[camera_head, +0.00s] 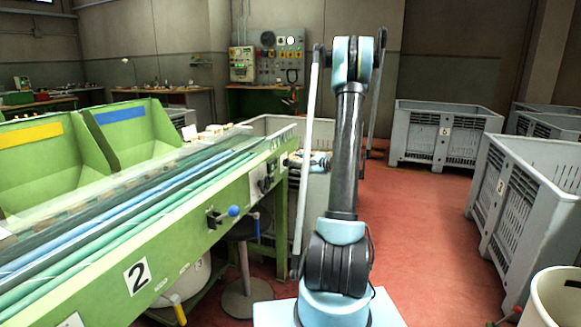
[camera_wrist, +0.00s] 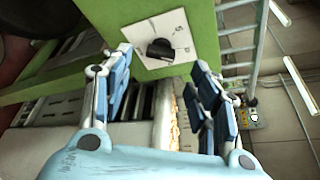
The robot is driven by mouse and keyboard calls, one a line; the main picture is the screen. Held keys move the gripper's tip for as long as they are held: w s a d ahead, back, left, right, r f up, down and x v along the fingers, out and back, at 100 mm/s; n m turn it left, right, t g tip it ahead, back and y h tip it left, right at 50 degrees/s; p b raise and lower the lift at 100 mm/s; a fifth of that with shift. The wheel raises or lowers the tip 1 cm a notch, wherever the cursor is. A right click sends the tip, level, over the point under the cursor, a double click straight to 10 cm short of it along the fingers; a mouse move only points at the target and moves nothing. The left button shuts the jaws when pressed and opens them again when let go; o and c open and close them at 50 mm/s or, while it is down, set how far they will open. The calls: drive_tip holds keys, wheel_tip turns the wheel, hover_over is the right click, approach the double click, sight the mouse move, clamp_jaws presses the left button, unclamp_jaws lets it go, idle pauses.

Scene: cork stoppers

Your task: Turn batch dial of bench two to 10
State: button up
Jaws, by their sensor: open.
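Bench two (camera_head: 200,235) is a green bench with a plate marked 2 (camera_head: 137,275) on its side. In the wrist view the batch dial (camera_wrist: 160,49) is a black knob on a white plate (camera_wrist: 177,27) with small marks, fixed to the green bench side. The marks are too small to read. A dark dial shape also shows near the far end of the bench in the head view (camera_head: 264,180). My gripper (camera_wrist: 160,90) is open and empty, its blue fingers to either side below the dial, apart from it. In the head view my gripper is partly hidden beside the bench end.
A lever with a blue ball (camera_head: 233,211) sticks out of the bench side. A stool (camera_head: 240,295) stands under the bench. Grey crates (camera_head: 440,135) stand across the red floor, and another crate (camera_head: 525,190) is at the right. The aisle between is clear.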

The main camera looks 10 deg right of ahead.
sight(288, 163)
drive_tip(key=shift+x, duration=3)
drive_tip(key=c, duration=1.1)
